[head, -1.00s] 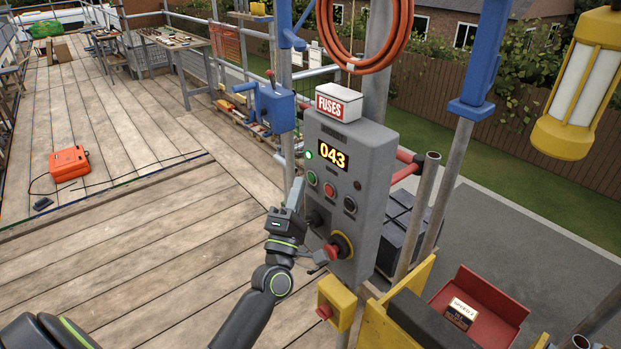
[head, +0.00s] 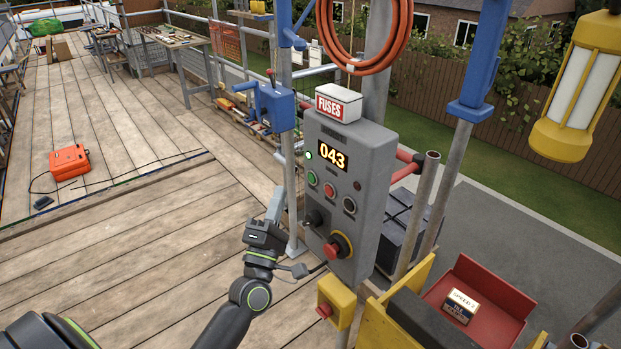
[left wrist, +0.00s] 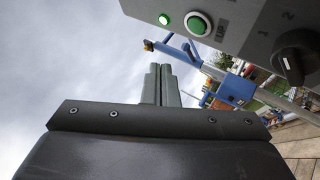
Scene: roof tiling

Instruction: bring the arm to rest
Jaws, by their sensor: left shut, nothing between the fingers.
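My left gripper (head: 275,205) is shut and empty in the head view, left of the grey control box (head: 346,205) and apart from it. Its closed fingers also show in the left wrist view (left wrist: 159,84), pointing up against the sky. The box has a display reading 043, a lit green lamp (head: 309,156), a green button (head: 312,178), a red button (head: 329,190), a black knob (head: 313,218) and a red emergency button on a yellow collar (head: 337,246). In the left wrist view the green button (left wrist: 198,25) and the black knob (left wrist: 297,57) show at upper right. My right gripper is not in view.
A white FUSES box (head: 338,103) tops the control box. A yellow box with a red button (head: 336,301) sits below. A red tray (head: 488,308) is at lower right. An orange case (head: 69,161) lies on the planks. The deck at left is mostly clear.

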